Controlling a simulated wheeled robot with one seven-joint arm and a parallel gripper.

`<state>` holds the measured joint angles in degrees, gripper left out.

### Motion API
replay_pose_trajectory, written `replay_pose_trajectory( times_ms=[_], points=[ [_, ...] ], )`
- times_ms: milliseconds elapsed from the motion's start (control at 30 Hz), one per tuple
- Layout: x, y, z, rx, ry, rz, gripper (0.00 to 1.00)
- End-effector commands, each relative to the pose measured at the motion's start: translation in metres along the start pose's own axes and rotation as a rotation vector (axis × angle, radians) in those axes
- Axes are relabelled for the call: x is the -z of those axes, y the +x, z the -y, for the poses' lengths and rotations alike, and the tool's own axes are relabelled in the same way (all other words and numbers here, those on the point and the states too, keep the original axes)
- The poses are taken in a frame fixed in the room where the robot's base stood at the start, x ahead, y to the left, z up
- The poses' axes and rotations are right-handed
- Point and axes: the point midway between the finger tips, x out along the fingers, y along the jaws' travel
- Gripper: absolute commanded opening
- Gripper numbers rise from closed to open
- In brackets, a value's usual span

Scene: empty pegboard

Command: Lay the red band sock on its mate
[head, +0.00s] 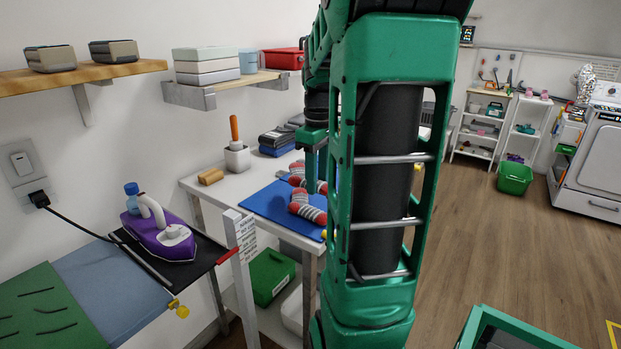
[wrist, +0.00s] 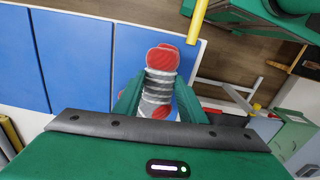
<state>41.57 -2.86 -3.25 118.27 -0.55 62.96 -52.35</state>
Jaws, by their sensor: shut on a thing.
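My gripper (wrist: 158,92) is shut on a grey striped sock with red ends (wrist: 158,88), which lies between its green fingers in the wrist view. In the head view my gripper (head: 316,160) is over the blue mat (head: 268,204), partly hidden by my arm. Red and grey striped cloth (head: 298,181) shows at the gripper. Another red and grey striped sock (head: 308,208) lies on the mat nearer the camera. The blue mat (wrist: 72,55) fills the left of the wrist view. I cannot tell the socks' bands apart.
The white table (head: 208,181) also holds a white pot (head: 237,159), a tan block (head: 210,176) and dark blue folded items (head: 276,143). An ironing board with a purple iron (head: 160,238) stands at the left. A yellow bar (wrist: 197,22) shows by the table edge.

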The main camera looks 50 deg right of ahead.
Motion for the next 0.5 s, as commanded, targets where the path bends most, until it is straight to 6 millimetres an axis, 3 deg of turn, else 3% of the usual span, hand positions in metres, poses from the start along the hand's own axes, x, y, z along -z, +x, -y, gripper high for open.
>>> replay_pose_trajectory(
  times_ms=[500],
  points=[
    [0.003,0.043,0.004,0.002,-0.008,0.002,0.28]
  ],
)
